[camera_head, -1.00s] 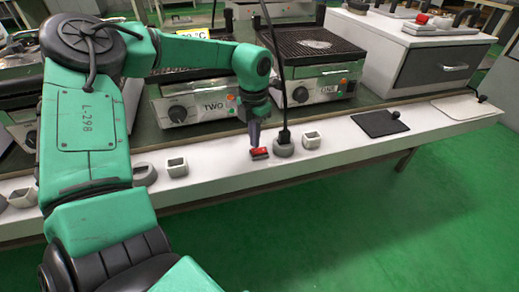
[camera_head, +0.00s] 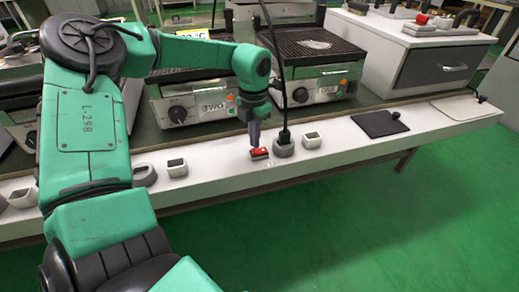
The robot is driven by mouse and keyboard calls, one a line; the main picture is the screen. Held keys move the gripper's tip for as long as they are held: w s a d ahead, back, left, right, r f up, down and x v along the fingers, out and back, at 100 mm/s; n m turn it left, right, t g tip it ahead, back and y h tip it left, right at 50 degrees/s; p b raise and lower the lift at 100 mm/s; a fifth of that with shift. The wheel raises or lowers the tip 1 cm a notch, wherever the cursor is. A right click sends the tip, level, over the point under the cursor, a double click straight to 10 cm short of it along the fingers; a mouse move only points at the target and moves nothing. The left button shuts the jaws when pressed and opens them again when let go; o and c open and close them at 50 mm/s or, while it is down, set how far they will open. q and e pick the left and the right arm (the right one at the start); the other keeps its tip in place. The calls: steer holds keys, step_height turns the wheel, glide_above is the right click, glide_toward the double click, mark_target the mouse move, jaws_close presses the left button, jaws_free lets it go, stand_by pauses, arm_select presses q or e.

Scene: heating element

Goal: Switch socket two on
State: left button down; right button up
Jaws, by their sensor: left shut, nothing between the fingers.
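A small switch with a red rocker (camera_head: 259,154) sits on the white front ledge, just left of a round grey socket (camera_head: 284,148). A black plug (camera_head: 284,134) is in that socket, and its cable runs upward. My left gripper (camera_head: 254,145) is shut and empty. It points down, its tip at the back edge of the red switch; I cannot tell whether it touches. The grill marked TWO (camera_head: 210,105) stands behind my gripper. My left arm covers part of the ledge on the left. My right gripper is out of view.
A grill with a second label (camera_head: 330,88) stands to the right. White switch boxes (camera_head: 312,140) (camera_head: 177,168) and another grey socket (camera_head: 145,175) line the ledge. A dark pad (camera_head: 380,124) lies further right. Green floor lies in front.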

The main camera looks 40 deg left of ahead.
mark_target(255, 151)
arm_select(q)
steer(key=shift+f+b, duration=0.8)
steer(key=shift+f, duration=0.2)
stand_by(0.8)
step_height(255, 151, up, 7)
steer(key=p, duration=0.5)
steer(key=shift+r, duration=0.15)
stand_by(0.5)
